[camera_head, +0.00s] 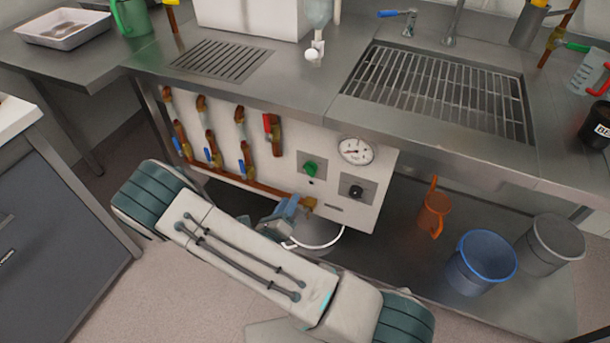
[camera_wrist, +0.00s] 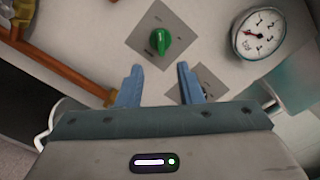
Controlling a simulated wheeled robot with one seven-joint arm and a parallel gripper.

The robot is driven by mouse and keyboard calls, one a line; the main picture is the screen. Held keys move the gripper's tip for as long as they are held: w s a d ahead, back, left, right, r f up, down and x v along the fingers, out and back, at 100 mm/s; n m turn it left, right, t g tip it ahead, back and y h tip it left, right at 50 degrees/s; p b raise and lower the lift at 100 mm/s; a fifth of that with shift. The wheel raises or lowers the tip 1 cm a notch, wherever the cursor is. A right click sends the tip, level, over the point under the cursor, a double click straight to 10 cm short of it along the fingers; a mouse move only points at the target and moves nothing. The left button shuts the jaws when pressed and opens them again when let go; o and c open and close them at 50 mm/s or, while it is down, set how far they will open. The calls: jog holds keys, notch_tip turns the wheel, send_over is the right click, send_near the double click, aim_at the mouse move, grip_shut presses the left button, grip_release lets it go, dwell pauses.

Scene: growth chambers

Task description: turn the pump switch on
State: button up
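A white panel (camera_head: 344,217) under the steel counter carries a green rotary knob (camera_head: 311,168) on a grey square plate and a black knob (camera_head: 356,191) on another plate. I cannot read which is the pump switch. In the wrist view the green knob (camera_wrist: 160,41) lies ahead of the gap between my fingers. My gripper (camera_wrist: 160,78) is open and empty, apart from the knob. The second plate (camera_wrist: 207,78) is partly hidden behind the right finger. In the head view my gripper (camera_head: 288,207) is low before the panel, partly hidden by my arm.
A pressure gauge (camera_head: 356,150) sits above the black knob. Copper pipes and valves with red and blue handles (camera_head: 272,132) fill the panel's left.

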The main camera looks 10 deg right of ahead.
aim_at(306, 172)
jog(key=x, duration=1.2)
jog(key=shift+b, duration=0.35)
grip_shut()
